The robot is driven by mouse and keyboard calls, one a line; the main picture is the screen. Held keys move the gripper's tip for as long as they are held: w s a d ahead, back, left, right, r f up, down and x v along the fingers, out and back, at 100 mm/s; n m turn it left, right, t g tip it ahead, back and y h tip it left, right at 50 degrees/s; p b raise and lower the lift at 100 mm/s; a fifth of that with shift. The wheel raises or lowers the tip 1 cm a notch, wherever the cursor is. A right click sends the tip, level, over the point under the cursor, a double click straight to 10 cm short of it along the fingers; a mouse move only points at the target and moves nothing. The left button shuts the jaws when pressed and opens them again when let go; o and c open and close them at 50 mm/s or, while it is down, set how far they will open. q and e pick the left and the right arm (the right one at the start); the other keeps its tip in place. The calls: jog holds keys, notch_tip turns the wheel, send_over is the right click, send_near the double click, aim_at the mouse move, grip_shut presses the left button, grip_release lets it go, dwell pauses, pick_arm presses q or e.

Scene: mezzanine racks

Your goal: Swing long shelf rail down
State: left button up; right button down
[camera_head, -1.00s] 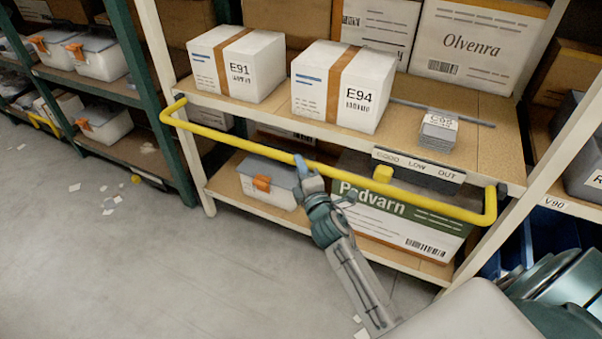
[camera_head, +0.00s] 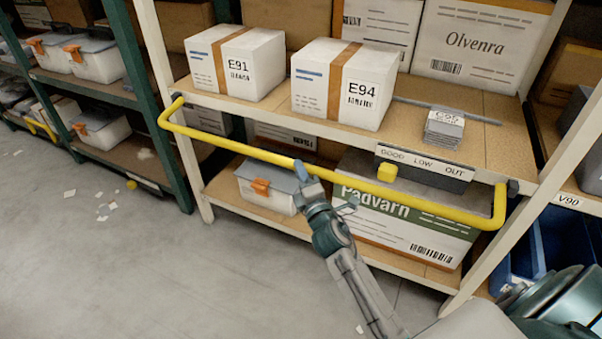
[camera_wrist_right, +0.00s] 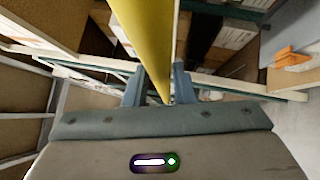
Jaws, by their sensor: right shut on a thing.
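The long yellow shelf rail (camera_head: 235,145) runs across the front of the middle rack, a little below the front edge of the upper shelf (camera_head: 270,113). Its bent ends reach back to the rack's left and right uprights. My right gripper (camera_head: 301,172) is shut on the rail near the middle of its length. In the right wrist view, the rail (camera_wrist_right: 147,35) passes between the two fingers of the gripper (camera_wrist_right: 158,86). My left gripper is not in view.
Cartons E91 (camera_head: 235,65) and E94 (camera_head: 343,88) stand on the upper shelf. Below are a grey-lidded bin (camera_head: 268,190) and the Padvarn carton (camera_head: 400,225). A label strip (camera_head: 420,161) and a small yellow block (camera_head: 387,173) sit behind the rail. The floor at left is open, with paper scraps.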

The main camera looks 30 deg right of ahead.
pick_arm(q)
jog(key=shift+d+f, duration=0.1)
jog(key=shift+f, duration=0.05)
pick_arm(e)
jog(key=shift+f, duration=0.3)
jog(key=c, duration=1.2)
grip_release()
jog(key=shift+d+f, duration=0.1)
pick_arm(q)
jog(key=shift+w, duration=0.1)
pick_arm(e)
jog(key=shift+s, duration=0.1)
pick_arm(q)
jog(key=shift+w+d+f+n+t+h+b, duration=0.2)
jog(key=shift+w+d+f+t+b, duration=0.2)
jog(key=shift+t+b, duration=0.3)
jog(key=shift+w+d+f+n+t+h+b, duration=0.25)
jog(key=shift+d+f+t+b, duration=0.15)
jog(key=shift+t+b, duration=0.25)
pick_arm(e)
jog(key=s+a+f, duration=0.1)
jog(key=s, duration=0.9)
jog(key=shift+s+f, duration=0.15)
jog(key=shift+f, duration=0.2)
jog(key=shift+a, duration=0.1)
